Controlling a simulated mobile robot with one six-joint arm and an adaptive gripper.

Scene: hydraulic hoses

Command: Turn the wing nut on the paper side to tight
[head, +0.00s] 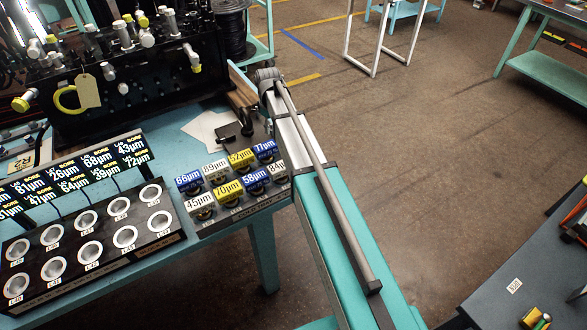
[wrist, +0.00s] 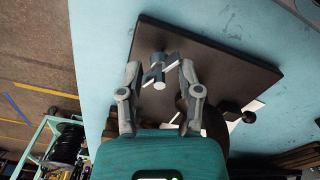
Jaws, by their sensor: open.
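In the wrist view a grey wing nut (wrist: 157,71) with a round hub and pale wings stands on a dark flat plate (wrist: 235,68). My gripper (wrist: 158,70) is open, with one finger on each side of the wing nut. Small gaps seem to show between the fingertips and the nut; contact cannot be told. Its tightness cannot be read. White paper (wrist: 256,106) lies beside the plate, partly hidden. In the head view the paper (head: 208,127) lies on the teal bench, and the wing nut is not clearly visible behind my arm.
A black knob (wrist: 248,116) stands near the paper. In the head view, labelled coloured blocks (head: 228,187) sit in a rack left of my arm. A black manifold with fittings (head: 130,70) stands behind. A tray of round cups (head: 90,240) is at front left. Open floor lies right.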

